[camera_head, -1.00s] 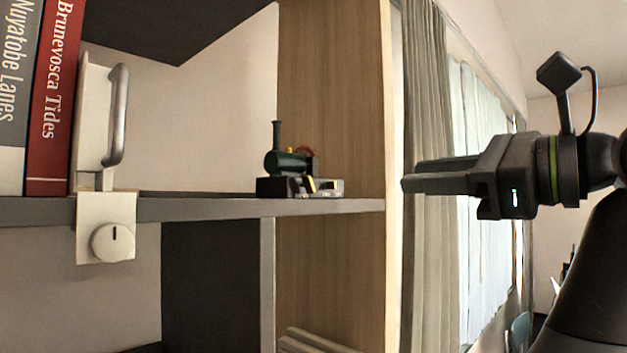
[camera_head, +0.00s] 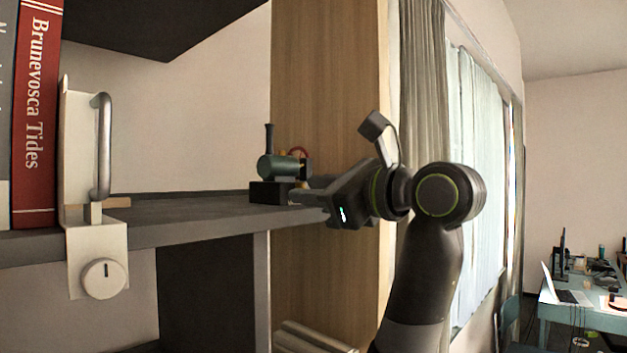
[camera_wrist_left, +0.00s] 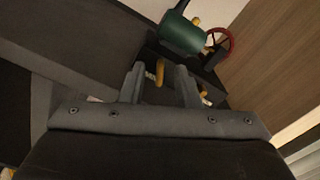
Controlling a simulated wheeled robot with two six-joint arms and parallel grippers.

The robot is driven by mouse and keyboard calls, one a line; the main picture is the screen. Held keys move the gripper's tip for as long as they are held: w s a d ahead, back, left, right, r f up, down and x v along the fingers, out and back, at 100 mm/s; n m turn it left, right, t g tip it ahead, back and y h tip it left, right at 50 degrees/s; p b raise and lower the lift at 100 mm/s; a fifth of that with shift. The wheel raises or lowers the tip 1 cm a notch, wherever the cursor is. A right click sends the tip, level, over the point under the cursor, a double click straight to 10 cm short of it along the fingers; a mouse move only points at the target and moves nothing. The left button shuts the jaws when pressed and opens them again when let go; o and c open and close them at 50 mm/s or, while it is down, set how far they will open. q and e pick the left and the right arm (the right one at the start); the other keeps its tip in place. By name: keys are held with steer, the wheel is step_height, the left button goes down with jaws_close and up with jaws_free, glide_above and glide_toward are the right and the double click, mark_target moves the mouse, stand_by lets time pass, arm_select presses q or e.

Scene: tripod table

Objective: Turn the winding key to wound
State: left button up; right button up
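A small toy steam engine (camera_head: 278,168) with a green boiler, black chimney and red wheel stands on the grey shelf (camera_head: 190,218), near the wooden side panel. It also shows in the left wrist view (camera_wrist_left: 182,35). A yellow piece (camera_wrist_left: 160,72), perhaps the winding key, shows between the fingertips in the left wrist view; its turned position is unclear. My left gripper (camera_head: 297,196) is in front of the engine's right side, its fingers apart on either side of the yellow piece. Whether they touch it cannot be told. My right gripper is not in view.
A white bookend-like bracket (camera_head: 80,150) with a metal handle and round dial (camera_head: 103,278) is on the shelf's front edge, beside a red book (camera_head: 37,120). The wooden panel (camera_head: 325,90) closes the right side. The shelf between bracket and engine is mostly clear.

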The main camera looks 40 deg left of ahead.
arm_select(q)
steer(key=shift+a, duration=0.15)
jaws_close()
steer(key=shift+m, duration=0.3)
steer(key=m, duration=0.2)
steer(key=shift+m+p, duration=0.3)
steer(key=shift+w+m+p, duration=0.1)
steer(key=shift+m+p, duration=0.2)
steer(key=shift+m, duration=1.5)
